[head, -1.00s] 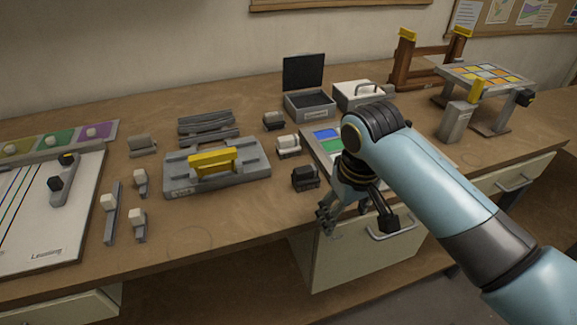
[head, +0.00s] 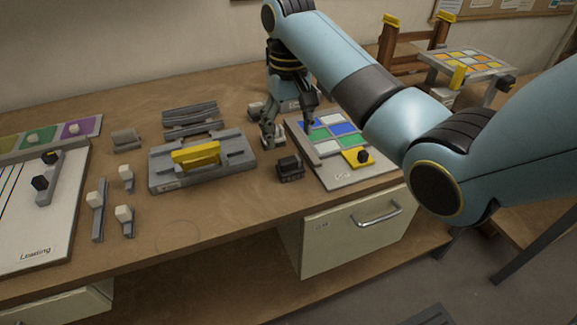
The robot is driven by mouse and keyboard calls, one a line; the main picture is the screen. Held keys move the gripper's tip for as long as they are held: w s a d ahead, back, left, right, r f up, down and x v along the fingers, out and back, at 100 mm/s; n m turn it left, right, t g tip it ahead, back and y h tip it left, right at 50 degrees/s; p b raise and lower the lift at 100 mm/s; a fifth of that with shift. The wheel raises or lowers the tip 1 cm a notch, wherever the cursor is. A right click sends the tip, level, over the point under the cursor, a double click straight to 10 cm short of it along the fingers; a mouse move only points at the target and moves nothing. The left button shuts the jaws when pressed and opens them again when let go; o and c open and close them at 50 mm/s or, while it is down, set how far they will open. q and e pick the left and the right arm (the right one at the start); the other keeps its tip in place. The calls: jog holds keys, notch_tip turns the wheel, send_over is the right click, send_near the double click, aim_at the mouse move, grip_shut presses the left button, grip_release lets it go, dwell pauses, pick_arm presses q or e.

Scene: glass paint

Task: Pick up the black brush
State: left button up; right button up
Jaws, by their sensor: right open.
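A small black block-shaped piece on a grey base (head: 290,168), which looks like the black brush, stands on the bench left of the colour-tile board. It is upright, and its bristles are too small to make out. My right gripper (head: 270,138) points down behind it and a little to its left, apart from it. The gripper is open, and nothing shows held in it. The gripper and wrist hide much of the pieces behind, including the white-topped one and another dark one. My left gripper is out of view.
The board with coloured tiles (head: 375,172) lies to the right, close to the gripper. The bench is clear in front of the black piece.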

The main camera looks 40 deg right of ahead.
aim_at(290, 158)
notch_tip(290, 158, down, 10)
jog(key=shift+d+p, duration=0.15)
jog(key=shift+p, duration=0.15)
jog(key=shift+c, duration=0.4)
jog(key=c, duration=0.9)
